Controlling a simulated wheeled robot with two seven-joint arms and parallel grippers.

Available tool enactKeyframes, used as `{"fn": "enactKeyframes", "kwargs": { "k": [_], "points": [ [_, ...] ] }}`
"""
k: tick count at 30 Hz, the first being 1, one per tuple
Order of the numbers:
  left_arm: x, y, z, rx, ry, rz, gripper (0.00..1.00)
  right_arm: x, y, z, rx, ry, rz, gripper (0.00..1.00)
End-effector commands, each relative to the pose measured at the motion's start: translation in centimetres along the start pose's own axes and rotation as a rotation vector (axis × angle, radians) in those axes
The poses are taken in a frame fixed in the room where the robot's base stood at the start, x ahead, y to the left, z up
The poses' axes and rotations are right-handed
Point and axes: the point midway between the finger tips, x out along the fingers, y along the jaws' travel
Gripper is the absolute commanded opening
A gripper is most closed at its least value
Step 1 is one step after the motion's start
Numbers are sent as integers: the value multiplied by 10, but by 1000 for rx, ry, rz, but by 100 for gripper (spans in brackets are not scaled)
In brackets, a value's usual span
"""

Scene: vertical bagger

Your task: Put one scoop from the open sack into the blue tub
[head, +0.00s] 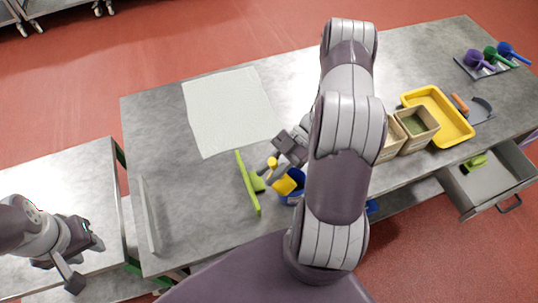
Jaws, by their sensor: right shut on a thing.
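A blue tub (298,199) stands on the grey worktop near its front edge, partly hidden by my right arm and a yellow scoop. My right gripper (272,167) is shut on the yellow scoop (284,185). The scoop's head is over or at the tub's rim; I cannot tell whether it touches the tub or what it holds. My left gripper (87,261) is open and empty over the lower side table at the left. I cannot make out the open sack; my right arm covers part of the worktop.
A green tool (248,183) is left of the tub. A pale sheet (232,108) lies behind it. Beige bins (418,139) and a yellow tray (447,117) stand right of my arm. Coloured scoops (490,57) lie at the far right. An open drawer (490,185) juts out in front.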

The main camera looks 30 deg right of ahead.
Motion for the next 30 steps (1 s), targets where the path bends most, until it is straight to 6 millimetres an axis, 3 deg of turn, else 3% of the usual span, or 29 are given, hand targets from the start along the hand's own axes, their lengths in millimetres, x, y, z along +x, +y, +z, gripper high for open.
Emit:
{"fn": "enactKeyframes", "kwargs": {
  "k": [2,4,13,15,23,24,30],
  "points": [
    [-6,0,-1,0,0,0,38,17,0,-6,-2,-113,-6,0],
    [1,0,0,0,0,0,38,37,-1,-2,-4,-228,-7,0],
    [65,0,8,0,0,0,38,92,-1,23,-11,-670,-6,0],
    [57,0,7,0,-1,0,38,97,-2,29,-3,-775,-10,0],
    [76,0,9,0,0,0,38,125,-1,68,-4,-1106,-8,0],
    [64,0,8,0,-1,0,38,126,0,54,-3,-1100,-3,0],
    [47,0,5,0,1,0,38,155,0,23,-4,-1096,-4,0]
  ]
}}
